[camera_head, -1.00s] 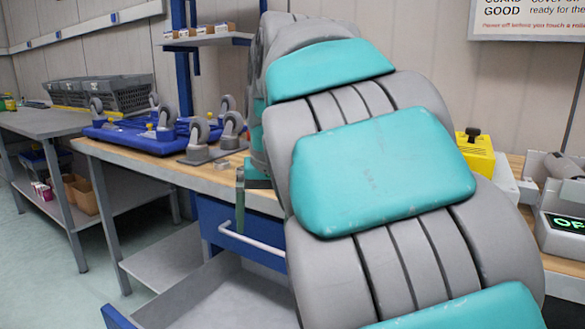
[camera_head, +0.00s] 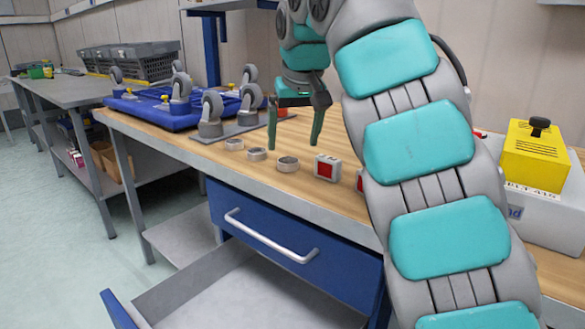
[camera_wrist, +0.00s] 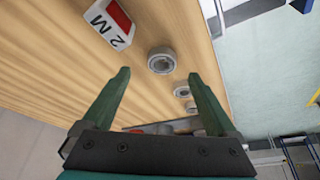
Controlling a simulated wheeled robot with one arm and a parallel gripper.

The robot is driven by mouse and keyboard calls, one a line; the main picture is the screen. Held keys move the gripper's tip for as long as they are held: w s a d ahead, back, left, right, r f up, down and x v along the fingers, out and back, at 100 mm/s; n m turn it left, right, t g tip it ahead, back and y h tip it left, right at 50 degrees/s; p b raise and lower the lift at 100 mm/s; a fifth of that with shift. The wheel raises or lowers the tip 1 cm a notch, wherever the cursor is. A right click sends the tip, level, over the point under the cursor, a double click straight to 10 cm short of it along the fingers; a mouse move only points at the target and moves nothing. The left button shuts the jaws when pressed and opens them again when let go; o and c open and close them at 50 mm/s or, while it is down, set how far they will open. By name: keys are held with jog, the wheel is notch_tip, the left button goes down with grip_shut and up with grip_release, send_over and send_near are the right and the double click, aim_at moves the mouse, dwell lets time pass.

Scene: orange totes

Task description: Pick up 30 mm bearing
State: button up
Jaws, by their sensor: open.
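Three grey ring bearings lie in a row on the wooden bench: a left one (camera_head: 234,144), a middle one (camera_head: 257,155) and a right one (camera_head: 288,164). The right one looks largest; no size marking is readable, so I cannot tell which is 30 mm. My gripper (camera_head: 294,142) has two green fingers pointing down, spread apart and empty, above the bench near the right bearing. In the wrist view, one bearing (camera_wrist: 161,61) shows just beyond and between the fingertips (camera_wrist: 159,73). Two others, (camera_wrist: 181,91) and (camera_wrist: 191,106), show nearer the right finger.
A white and red block (camera_head: 327,168) stands right of the bearings; it also shows in the wrist view (camera_wrist: 110,22). A blue pallet (camera_head: 165,108) and grey casters (camera_head: 211,113) are behind left. An open drawer (camera_head: 240,290) juts out below the bench. A yellow box (camera_head: 535,152) stands right.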

aim_at(288, 160)
jog(key=shift+a+b+x, duration=0.15)
jog(key=shift+b+x, duration=0.15)
jog(key=shift+x, duration=1.05)
jog(key=shift+a+b+x, duration=0.1)
jog(key=shift+b+x, duration=0.15)
jog(key=shift+x, duration=1.1)
jog(key=shift+w+r, duration=0.1)
jog(key=shift+w, duration=0.05)
grip_shut()
